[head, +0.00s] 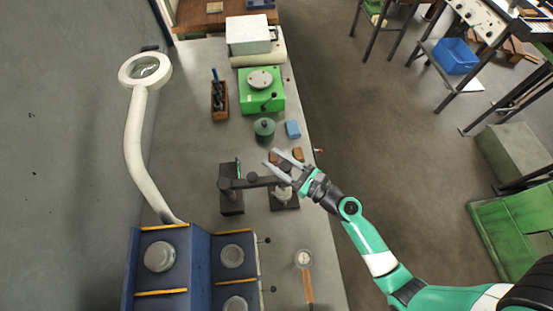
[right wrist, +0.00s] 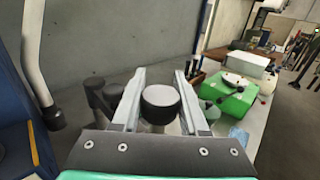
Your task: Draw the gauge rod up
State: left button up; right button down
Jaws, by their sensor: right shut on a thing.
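My right gripper (head: 268,156) reaches in from the right over the bench, above a small dark stand (head: 232,203) with a horizontal arm. In the right wrist view, a black round knob (right wrist: 160,97), which looks like the top of the gauge rod, sits between the two grey fingers of my right gripper (right wrist: 160,72). The fingers are shut on it. The rod below the knob is mostly hidden by the fingers and the gripper body. I cannot tell how far up the rod stands. My left gripper is not in view.
A white lamp arm (head: 135,140) is at the left. Blue units (head: 160,262) and a wooden-handled tool (head: 306,275) are in front.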

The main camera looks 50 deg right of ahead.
pick_arm(q)
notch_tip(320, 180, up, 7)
jog(key=p, duration=0.5)
pick_arm(e)
notch_tip(320, 180, up, 7)
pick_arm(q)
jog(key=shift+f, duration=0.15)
pick_arm(e)
jog(key=shift+c, duration=2.2)
grip_release()
jog(key=shift+f, duration=0.1)
jog(key=shift+f, duration=0.1)
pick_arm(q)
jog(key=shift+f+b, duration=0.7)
pick_arm(e)
jog(key=s+d, duration=0.1)
jog(key=s, duration=1)
jog(key=shift+s+d, duration=0.15)
jog(key=shift+s, duration=0.1)
